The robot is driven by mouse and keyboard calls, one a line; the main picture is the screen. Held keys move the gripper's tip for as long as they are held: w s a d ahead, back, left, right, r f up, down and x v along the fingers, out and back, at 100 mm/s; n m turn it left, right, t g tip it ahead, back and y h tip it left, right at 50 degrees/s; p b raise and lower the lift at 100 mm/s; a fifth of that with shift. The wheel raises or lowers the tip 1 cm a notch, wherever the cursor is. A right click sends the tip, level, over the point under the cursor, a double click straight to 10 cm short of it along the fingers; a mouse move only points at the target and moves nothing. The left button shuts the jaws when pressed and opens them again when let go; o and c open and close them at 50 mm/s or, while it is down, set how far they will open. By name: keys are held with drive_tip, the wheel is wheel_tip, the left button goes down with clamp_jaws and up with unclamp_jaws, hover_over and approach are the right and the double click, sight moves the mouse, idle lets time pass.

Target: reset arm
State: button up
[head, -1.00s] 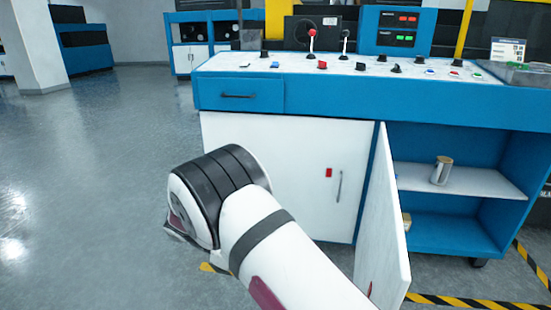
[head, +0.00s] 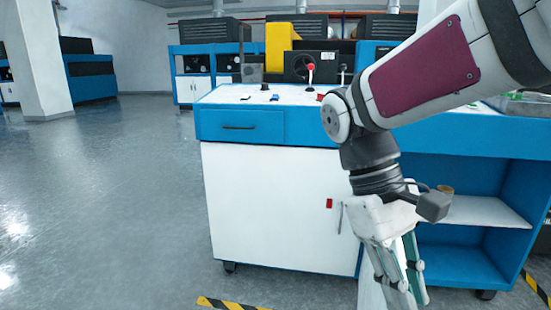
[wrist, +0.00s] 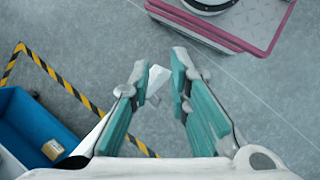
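My arm now reaches in from the upper right of the head view and bends down at the wrist. My gripper (head: 398,290) hangs fingers-down in front of the blue and white cabinet (head: 270,205). In the wrist view my gripper (wrist: 160,68) has its two teal-padded fingers apart, with grey floor showing between them. A white piece (wrist: 156,82), probably the open cabinet door's edge, shows between and below the fingers. I cannot tell its distance from them. The door (head: 370,292) is mostly hidden behind my gripper in the head view.
A can (head: 446,189) stands on the open compartment's shelf (head: 485,212), partly hidden by my wrist. A yellow-brown labelled item (wrist: 53,150) lies in the blue compartment (wrist: 35,125). Striped floor tape (wrist: 65,85) runs nearby. Open floor (head: 110,190) lies to the left.

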drive_tip(key=s+d+f+m+t+y, duration=0.25)
drive_tip(key=s+m+t+y, duration=0.2)
drive_tip(key=s, duration=1.05)
wheel_tip(320, 180, up, 38)
drive_tip(key=t+p, duration=0.4)
drive_tip(key=p, duration=3.2)
drive_tip(key=shift+f+h, duration=0.25)
drive_tip(key=shift+h, duration=0.2)
drive_tip(key=shift+w+m, duration=0.15)
drive_tip(key=shift+m, duration=0.1)
